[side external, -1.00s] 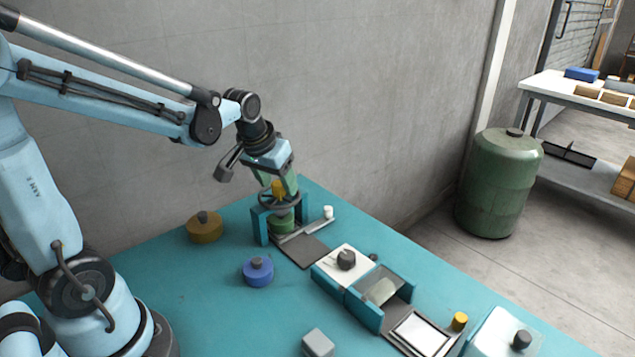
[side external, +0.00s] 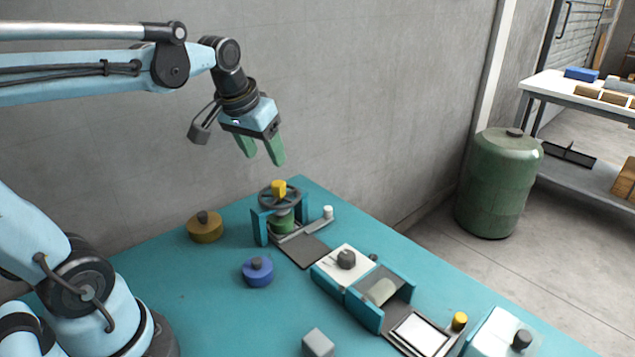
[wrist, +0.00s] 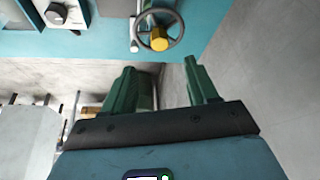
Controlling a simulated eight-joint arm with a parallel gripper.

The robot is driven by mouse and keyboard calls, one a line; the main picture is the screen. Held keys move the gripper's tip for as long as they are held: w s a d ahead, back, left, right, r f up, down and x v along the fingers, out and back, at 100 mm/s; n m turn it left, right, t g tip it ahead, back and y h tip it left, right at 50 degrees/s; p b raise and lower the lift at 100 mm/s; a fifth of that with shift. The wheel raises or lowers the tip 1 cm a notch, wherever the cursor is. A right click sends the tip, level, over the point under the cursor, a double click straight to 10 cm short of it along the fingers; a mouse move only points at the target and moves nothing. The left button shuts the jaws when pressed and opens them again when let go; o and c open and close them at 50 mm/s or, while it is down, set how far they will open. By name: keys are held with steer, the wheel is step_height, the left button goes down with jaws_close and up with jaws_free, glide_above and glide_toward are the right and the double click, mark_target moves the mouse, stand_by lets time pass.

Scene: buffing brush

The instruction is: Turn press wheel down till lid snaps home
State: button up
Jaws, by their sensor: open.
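The press wheel (side external: 280,198) is a dark spoked handwheel with a yellow knob (side external: 279,187) on top, mounted on a teal press frame (side external: 260,226) at the back of the table. A green round piece (side external: 283,221) sits under the wheel inside the frame; whether its lid is fully seated cannot be told. My gripper (side external: 263,160) has green fingers spread apart, empty, in the air above the wheel. In the wrist view the wheel (wrist: 160,28) and its yellow knob (wrist: 159,39) lie beyond the open fingertips (wrist: 160,72), touching neither.
An ochre lidded tin (side external: 205,229) and a blue one (side external: 258,272) stand left of and in front of the press. The wall rises behind.

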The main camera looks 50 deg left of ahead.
steer(key=shift+v, duration=1.4)
steer(key=s+d+f+m+t+h, duration=0.1)
steer(key=s+d+f+m+t, duration=0.25)
steer(key=d+f, duration=0.45)
steer(key=n+g+y, duration=0.1)
steer(key=n+g, duration=0.3)
glide_toward(277, 184)
steer(key=shift+m+t, duration=0.25)
steer(key=shift+x, duration=4.6)
steer(key=shift+s, duration=0.15)
steer(key=shift+c, duration=0.3)
steer(key=c, duration=0.9)
steer(key=shift+c, duration=0.4)
